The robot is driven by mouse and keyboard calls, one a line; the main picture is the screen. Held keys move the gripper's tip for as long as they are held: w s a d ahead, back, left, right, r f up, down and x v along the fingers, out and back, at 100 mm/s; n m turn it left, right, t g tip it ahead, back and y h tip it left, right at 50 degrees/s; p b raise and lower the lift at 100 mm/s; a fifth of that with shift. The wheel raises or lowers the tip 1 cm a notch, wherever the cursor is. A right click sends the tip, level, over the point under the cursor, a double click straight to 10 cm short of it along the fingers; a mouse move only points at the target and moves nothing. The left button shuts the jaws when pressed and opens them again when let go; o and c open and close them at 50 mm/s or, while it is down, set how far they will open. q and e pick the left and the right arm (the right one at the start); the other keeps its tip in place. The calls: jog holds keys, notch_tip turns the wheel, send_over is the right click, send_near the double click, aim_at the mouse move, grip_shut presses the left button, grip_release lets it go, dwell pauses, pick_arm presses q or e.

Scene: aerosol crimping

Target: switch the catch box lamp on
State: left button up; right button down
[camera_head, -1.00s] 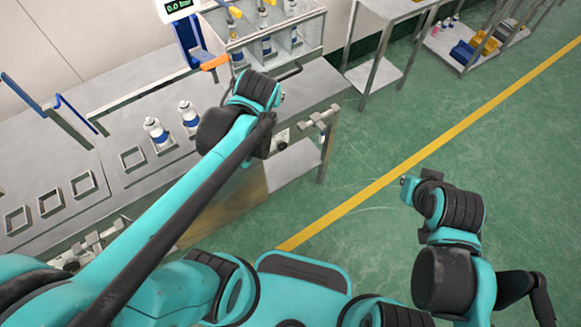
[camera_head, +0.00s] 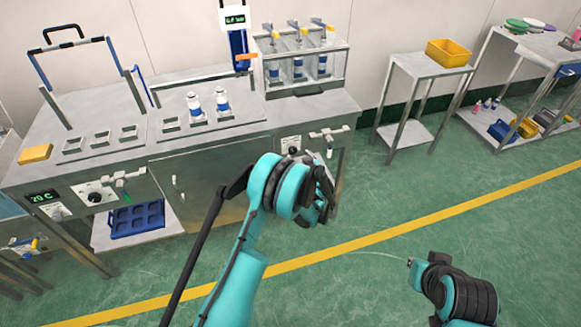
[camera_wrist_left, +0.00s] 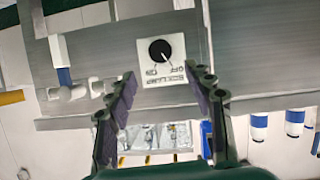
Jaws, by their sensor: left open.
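The box lamp switch is a black knob on a white plate (camera_head: 291,143) on the bench front, below the clear catch box (camera_head: 333,62). In the left wrist view the knob (camera_wrist_left: 160,50) shows close, with lettering for box lamp, OFF and ON. Its small white mark seems to point to the OFF side. My left gripper (camera_wrist_left: 162,76) is open, with its fingers either side of the plate's lower part in that view; the knob lies beyond the fingertips, and no contact shows. In the head view my left gripper (camera_head: 322,190) is partly hidden by its wrist.
A valve with pipe fittings (camera_head: 328,134) sits right of the knob. Bottles (camera_head: 222,102) stand in holders on the bench (camera_head: 120,110). A side table with a yellow bin (camera_head: 448,53) stands to the right. The green floor in front is clear.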

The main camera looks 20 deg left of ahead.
aim_at(293, 151)
pick_arm(q)
jog(key=b+x, duration=0.1)
jog(key=x, duration=0.2)
jog(key=f+b+x, duration=0.1)
jog(key=x, duration=0.2)
jog(key=shift+a+f, duration=0.1)
jog(key=shift+a, duration=0.05)
jog(key=shift+w+a+f+b, duration=0.2)
jog(key=shift+w+a+b, duration=0.1)
jog(key=shift+w, duration=0.35)
jog(key=c, duration=1.2)
